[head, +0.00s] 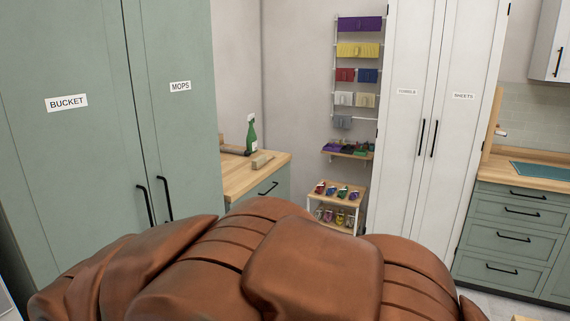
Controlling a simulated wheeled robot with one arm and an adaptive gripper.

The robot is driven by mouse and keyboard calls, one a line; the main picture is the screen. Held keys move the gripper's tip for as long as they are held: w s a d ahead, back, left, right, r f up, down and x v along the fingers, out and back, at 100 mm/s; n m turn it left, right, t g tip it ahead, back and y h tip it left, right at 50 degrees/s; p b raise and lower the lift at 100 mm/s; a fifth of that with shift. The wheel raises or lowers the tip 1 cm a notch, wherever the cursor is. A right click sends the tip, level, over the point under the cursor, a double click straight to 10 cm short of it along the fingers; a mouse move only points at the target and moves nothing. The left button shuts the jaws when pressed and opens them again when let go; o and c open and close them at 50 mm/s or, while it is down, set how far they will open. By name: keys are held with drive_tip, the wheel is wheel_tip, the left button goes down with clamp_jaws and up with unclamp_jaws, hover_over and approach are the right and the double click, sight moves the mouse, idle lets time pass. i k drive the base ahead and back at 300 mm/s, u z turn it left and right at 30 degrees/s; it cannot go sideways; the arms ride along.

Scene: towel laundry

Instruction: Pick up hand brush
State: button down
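A small light wooden block-shaped item (262,162), possibly the hand brush, lies on the wooden counter (240,181) left of centre, near its right end. It is too small in the head view to tell its bristles or handle. My gripper is not in view.
A large brown leather-like form fills the lower foreground (310,270) and hides the floor. A green bottle (251,137) and a grey roll-like item (235,150) are on the counter.

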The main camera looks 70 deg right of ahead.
sight(258, 163)
drive_tip(key=z, duration=2.55)
drive_tip(key=i, duration=1.55)
drive_tip(key=u, duration=0.4)
drive_tip(key=i, duration=1.1)
drive_tip(key=u, duration=1.1)
drive_tip(key=i, duration=0.4)
drive_tip(key=u, duration=0.35)
